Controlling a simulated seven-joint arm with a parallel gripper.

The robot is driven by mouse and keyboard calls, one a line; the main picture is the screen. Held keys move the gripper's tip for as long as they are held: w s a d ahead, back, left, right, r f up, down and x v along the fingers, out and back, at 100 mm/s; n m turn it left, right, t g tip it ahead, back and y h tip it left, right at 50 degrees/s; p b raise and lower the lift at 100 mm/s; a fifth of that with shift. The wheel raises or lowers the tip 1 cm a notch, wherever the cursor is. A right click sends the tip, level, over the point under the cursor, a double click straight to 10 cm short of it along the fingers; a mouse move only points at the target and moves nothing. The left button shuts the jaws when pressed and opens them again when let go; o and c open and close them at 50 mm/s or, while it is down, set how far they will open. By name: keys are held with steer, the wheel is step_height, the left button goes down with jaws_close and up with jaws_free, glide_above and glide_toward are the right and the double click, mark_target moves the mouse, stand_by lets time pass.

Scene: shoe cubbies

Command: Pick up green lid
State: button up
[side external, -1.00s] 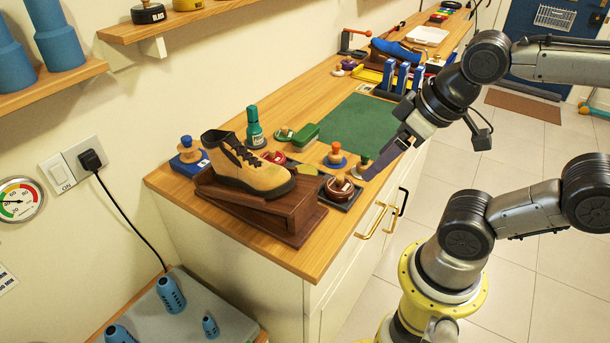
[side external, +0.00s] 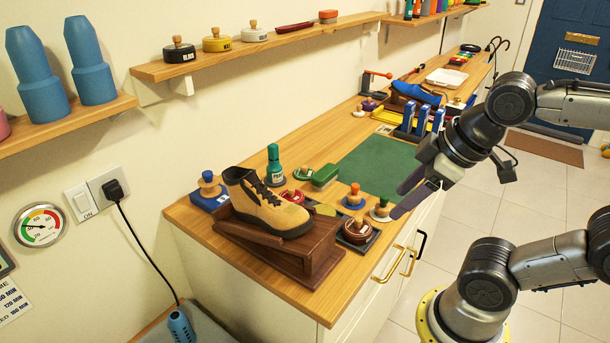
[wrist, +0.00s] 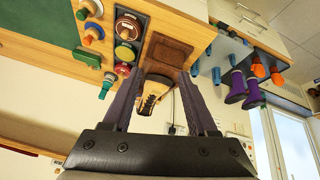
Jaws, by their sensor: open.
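A low green round piece with a pale label, which looks like the green lid (side external: 303,174), lies on the bench between the green bottle and a green brush. In the wrist view my gripper (wrist: 155,75) spans the view of the shoe, which is farther off, not held.
A tan shoe (side external: 265,207) sits on a brown wooden stand (side external: 290,250). A red-brown tin (side external: 358,228) is in a dark tray by the front edge. A green bottle (side external: 274,166) stands behind. A green mat (side external: 380,165) offers clear room; drawer handles (side external: 390,263) protrude below.

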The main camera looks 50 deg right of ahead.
steer(key=w+d+r+n+g+h, duration=0.1)
steer(key=w+d+r+n, duration=0.2)
steer(key=w+r+n, duration=0.45)
steer(key=w+d+r+n+h, duration=0.25)
steer(key=w+r, duration=0.25)
steer(key=w, duration=0.5)
steer(key=n+g, duration=0.5)
glide_above(304, 166)
steer(key=a, duration=0.3)
steer(key=shift+h, duration=0.35)
step_height(304, 166, down, 27)
steer(key=shift+s+r, duration=0.1)
steer(key=shift+r, duration=0.05)
steer(key=shift+x, duration=3.05)
jaws_close()
